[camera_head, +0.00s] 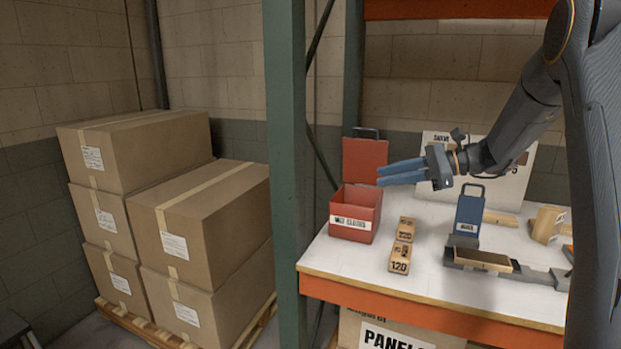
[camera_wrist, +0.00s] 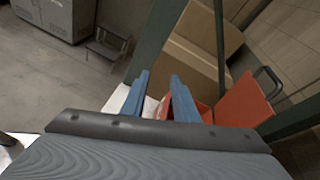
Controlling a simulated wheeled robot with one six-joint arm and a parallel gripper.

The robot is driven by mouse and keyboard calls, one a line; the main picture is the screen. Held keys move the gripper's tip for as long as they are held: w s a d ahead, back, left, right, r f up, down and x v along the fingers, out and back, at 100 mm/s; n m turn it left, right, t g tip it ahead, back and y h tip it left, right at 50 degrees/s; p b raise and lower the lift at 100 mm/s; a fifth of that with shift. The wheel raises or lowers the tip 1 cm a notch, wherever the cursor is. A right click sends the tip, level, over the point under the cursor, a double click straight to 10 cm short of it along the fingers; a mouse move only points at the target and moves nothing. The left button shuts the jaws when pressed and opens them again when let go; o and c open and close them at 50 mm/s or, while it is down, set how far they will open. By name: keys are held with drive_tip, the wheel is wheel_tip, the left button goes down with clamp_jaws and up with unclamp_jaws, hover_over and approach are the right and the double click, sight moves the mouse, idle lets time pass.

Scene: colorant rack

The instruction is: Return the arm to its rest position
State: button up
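My gripper (camera_head: 380,175) is at the end of my arm, which reaches in from the right in the head view. Its blue fingers point left, above the open red box on the white worktop. In the wrist view the two fingers of my gripper (camera_wrist: 160,88) stand apart with nothing between them. The red box (camera_head: 355,228) has a white label on its front, and its red lid (camera_head: 364,160) stands raised behind it. The lid (camera_wrist: 245,100) also shows at the right in the wrist view. The inside of the box is mostly hidden.
The worktop (camera_head: 335,258) also holds wooden blocks (camera_head: 400,257), a blue handled container (camera_head: 469,212) and a dark fixture (camera_head: 505,268). A green rack post (camera_head: 285,150) stands left of it. Stacked cartons (camera_head: 205,225) fill a pallet further left. A sign leans behind my gripper.

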drive_tip(key=s+a+f+n+g+h, duration=0.2)
drive_tip(key=s+f+n+h, duration=0.15)
drive_tip(key=s+f, duration=0.45)
drive_tip(key=s+a+f+n+g+h, duration=0.25)
drive_tip(key=s+f+h, duration=0.2)
drive_tip(key=s, duration=0.55)
drive_tip(key=s+d+f+n+h, duration=0.1)
drive_tip(key=s+f+n+h, duration=0.1)
drive_tip(key=s+n, duration=0.4)
drive_tip(key=s+d+f+n+t+h, duration=0.1)
drive_tip(key=s+d+f+n+h, duration=0.1)
drive_tip(key=s+n, duration=0.4)
wheel_tip(320, 180, down, 2)
drive_tip(key=s+h, duration=0.1)
drive_tip(key=s, duration=0.1)
drive_tip(key=shift+s+d+f+h, duration=0.15)
drive_tip(key=shift+s+d+h, duration=0.05)
drive_tip(key=shift+s+h, duration=0.15)
drive_tip(key=shift+d, duration=0.1)
